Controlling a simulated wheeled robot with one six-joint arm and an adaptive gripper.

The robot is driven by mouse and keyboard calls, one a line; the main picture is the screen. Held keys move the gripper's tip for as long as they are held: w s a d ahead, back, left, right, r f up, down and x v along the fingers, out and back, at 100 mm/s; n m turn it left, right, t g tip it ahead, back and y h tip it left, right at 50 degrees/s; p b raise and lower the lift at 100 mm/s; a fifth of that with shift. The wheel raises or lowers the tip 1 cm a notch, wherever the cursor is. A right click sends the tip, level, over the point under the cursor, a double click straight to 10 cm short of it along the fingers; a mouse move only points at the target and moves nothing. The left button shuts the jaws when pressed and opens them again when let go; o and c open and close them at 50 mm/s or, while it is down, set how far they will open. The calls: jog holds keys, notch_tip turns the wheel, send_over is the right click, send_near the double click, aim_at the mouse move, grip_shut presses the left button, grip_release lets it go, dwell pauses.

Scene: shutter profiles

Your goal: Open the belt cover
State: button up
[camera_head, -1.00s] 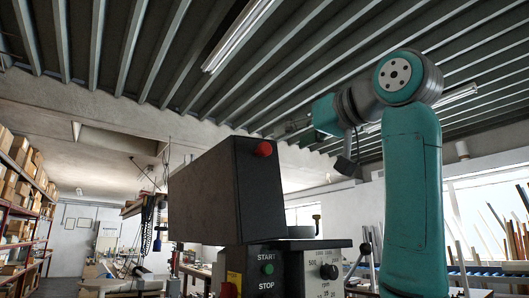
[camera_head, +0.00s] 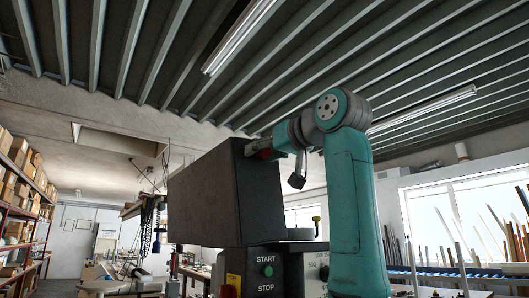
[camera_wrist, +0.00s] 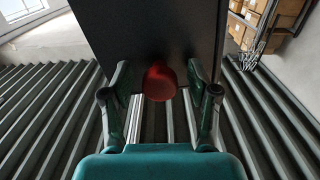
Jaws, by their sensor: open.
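The belt cover (camera_head: 205,200) is a large dark box on top of the machine, and it looks closed. In the wrist view the knob (camera_wrist: 159,82) lies between the two spread fingers of my gripper (camera_wrist: 158,76), in front of the dark cover face (camera_wrist: 150,30). Gaps show between the knob and both fingers. The gripper is open and holds nothing.
Below the cover is the machine's control panel (camera_head: 265,271) with START and STOP buttons. My arm hides part of the dial panel beside it. Shelves with boxes (camera_head: 18,190) stand at the far left. Long profiles lean by the window at right.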

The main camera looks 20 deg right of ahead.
grip_shut()
jog(key=d, duration=0.1)
jog(key=d+r+m, duration=0.1)
jog(key=w+d+m, duration=0.1)
jog(key=shift+d+r, duration=0.2)
jog(key=shift+d, duration=0.05)
grip_release()
jog(key=shift+w, duration=0.1)
jog(key=v, duration=1.2)
